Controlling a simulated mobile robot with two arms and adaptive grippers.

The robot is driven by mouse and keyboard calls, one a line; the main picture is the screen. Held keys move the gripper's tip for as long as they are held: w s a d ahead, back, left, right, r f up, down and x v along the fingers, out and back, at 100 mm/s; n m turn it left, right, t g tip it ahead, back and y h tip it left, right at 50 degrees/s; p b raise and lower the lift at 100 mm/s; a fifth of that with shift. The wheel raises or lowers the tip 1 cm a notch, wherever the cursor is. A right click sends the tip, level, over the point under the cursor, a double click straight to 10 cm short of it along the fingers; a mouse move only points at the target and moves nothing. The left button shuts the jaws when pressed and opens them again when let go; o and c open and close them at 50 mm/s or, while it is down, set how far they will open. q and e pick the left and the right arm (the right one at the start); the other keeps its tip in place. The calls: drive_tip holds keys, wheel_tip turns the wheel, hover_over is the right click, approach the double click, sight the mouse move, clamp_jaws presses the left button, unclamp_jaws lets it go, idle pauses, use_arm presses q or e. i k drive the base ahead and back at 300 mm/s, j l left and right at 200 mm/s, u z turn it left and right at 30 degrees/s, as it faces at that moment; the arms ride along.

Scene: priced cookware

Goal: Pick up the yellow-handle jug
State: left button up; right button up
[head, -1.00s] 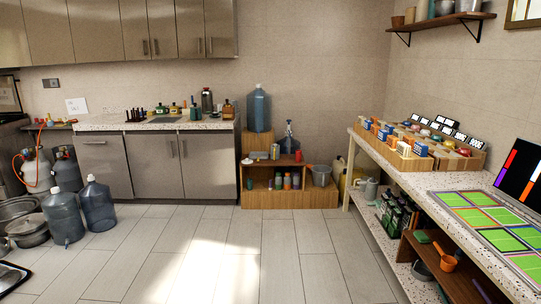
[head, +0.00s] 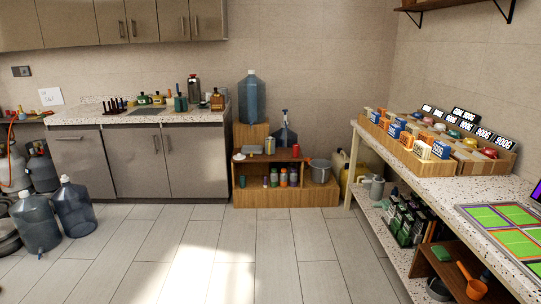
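No jug with a clearly yellow handle can be made out at this distance. A large blue water jug (head: 252,98) stands upright on the wooden crate shelf (head: 285,198) by the back wall. A darker jug with a blue top (head: 284,136) stands on a lower step beside it. Two clear blue-grey jugs stand on the floor at left, one in front (head: 36,225) and one behind (head: 74,208). A yellowish container (head: 346,172) stands on the floor right of the shelf, partly hidden by the bucket and table. Neither of my grippers is in view.
A grey bucket (head: 320,171) sits at the shelf's right end. A speckled table (head: 465,188) with price signs and boxed goods runs along the right. A counter (head: 75,117) stands at back left. The tiled floor (head: 215,250) between is clear.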

sight(269, 142)
drive_tip(key=i, duration=5.2)
drive_tip(key=i+z, duration=0.25)
drive_tip(key=i, duration=0.2)
drive_tip(key=i+j+z, duration=0.25)
drive_tip(key=i, duration=0.15)
